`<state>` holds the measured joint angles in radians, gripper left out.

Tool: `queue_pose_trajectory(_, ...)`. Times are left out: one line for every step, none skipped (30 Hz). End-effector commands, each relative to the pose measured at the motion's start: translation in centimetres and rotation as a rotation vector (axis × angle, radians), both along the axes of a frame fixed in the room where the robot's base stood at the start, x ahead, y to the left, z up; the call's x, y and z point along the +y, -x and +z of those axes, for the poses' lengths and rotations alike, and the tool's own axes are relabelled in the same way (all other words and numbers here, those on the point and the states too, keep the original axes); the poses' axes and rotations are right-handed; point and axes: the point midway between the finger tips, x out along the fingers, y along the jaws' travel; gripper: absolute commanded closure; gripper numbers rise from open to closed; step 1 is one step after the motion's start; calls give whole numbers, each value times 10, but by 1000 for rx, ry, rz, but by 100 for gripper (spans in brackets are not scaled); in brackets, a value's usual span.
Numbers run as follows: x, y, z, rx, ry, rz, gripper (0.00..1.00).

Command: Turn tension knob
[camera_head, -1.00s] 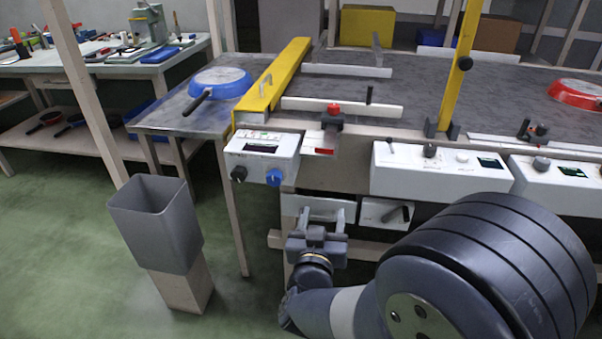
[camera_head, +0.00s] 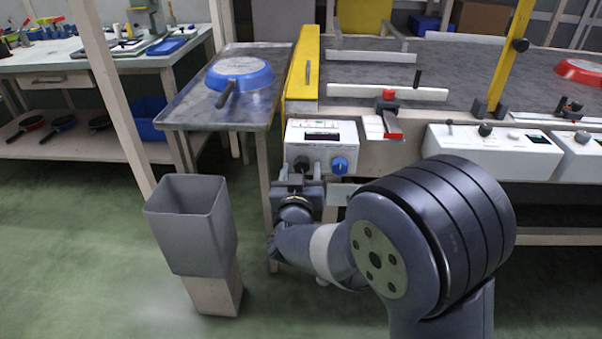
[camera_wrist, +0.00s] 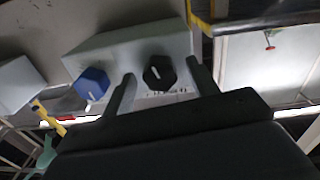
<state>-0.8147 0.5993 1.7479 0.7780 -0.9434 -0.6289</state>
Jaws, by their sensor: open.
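A white control box (camera_head: 321,136) at the corner of the conveyor bench has a black knob (camera_head: 302,165) on the left and a blue knob (camera_head: 339,164) on the right. I cannot read which is labelled tension. My gripper (camera_head: 299,178) is right in front of the black knob. In the wrist view my open fingers (camera_wrist: 160,70) show on either side of the black knob (camera_wrist: 158,74), with gaps to it; whether the tips reach past its face is unclear. The blue knob (camera_wrist: 91,84) lies outside the fingers in that view.
A grey bin (camera_head: 190,222) on a wooden block stands left of my arm. A blue pan (camera_head: 240,72) lies on the metal side table (camera_head: 190,108). A red clamp (camera_head: 388,105) and another white panel (camera_head: 490,150) are to the right. Green floor is free at left.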

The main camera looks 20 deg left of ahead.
Motion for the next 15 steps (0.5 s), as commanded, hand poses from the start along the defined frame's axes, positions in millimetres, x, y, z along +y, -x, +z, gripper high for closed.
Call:
queue_pose_trajectory(0, -4, -1, 0, 0, -1, 44)
queue_pose_trajectory(1, -5, 0, 0, 0, 0, 44)
queue_pose_trajectory(1, -6, 0, 0, 0, 0, 44)
queue_pose_trajectory(1, -6, 0, 0, 0, 0, 44)
queue_pose_trajectory(1, -7, 0, 0, 0, 0, 44)
queue_pose_trajectory(1, -7, 0, 0, 0, 1, 44)
queue_pose_trajectory(1, -7, 0, 0, 0, 1, 44)
queue_pose_trajectory(1, -7, 0, 0, 0, 1, 44)
queue_pose_trajectory(1, -7, 0, 0, 0, 1, 44)
queue_pose_trajectory(1, -6, 0, 0, 0, 1, 44)
queue_pose_trajectory(1, -6, 0, 0, 0, 1, 44)
queue_pose_trajectory(1, -6, 0, 0, 0, 1, 47)
queue_pose_trajectory(1, -6, 0, 0, 0, 1, 50)
queue_pose_trajectory(1, -6, 0, 0, 0, 1, 52)
queue_pose_trajectory(1, -6, 0, 0, 0, 1, 56)
